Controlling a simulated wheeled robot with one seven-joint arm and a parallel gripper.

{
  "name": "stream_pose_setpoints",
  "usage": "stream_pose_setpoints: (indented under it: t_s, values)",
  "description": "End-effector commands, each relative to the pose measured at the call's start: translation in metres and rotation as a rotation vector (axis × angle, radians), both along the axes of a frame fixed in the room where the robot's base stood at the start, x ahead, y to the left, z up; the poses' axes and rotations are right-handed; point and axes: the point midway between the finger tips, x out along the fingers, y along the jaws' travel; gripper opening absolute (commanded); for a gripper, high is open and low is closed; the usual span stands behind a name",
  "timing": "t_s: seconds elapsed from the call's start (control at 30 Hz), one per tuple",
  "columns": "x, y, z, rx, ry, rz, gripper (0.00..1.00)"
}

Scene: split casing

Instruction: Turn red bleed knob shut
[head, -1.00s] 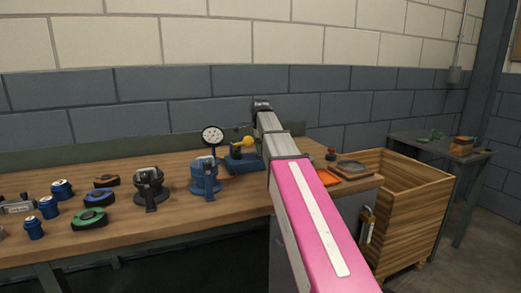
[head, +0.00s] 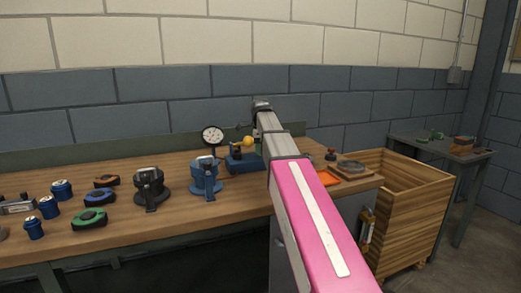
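No red bleed knob can be made out in the head view. A blue block (head: 243,163) stands at the back of the workbench, beside a round white dial gauge (head: 212,135). A yellow ball-shaped part (head: 248,141) and a small dark part (head: 236,152) show above the block. My pink and grey arm reaches over the bench and covers the block's right side. My gripper is not distinguishable; the far end of the arm hides what lies beyond it.
A blue flanged casing (head: 206,178) and a dark one (head: 150,188) stand on the workbench (head: 130,233). Several blue cylinders and rings lie at left. A wooden crate (head: 412,215) stands right of the bench.

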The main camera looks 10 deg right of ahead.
Motion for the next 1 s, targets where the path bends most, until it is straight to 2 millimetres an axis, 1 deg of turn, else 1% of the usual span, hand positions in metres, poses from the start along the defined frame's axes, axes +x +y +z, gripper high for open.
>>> stream_pose_setpoints:
  t_s: [0.03,0.07,0.1,0.37,0.47,0.57,0.8,1.0]
  values:
    - [0.000,0.000,0.000,0.000,-0.001,-0.001,0.49]
    - [0.000,0.000,0.000,0.000,-0.001,-0.001,0.58]
    - [0.000,0.000,0.000,0.000,-0.001,-0.001,0.61]
    - [0.000,0.000,0.001,0.000,0.000,0.000,0.61]
    - [0.001,0.000,0.005,0.000,-0.001,0.000,0.61]
    - [0.001,0.000,0.016,0.000,-0.001,0.000,0.61]
    - [0.002,0.000,0.059,0.000,-0.003,0.000,0.61]
    - [0.001,0.000,0.090,0.000,-0.002,0.000,0.61]
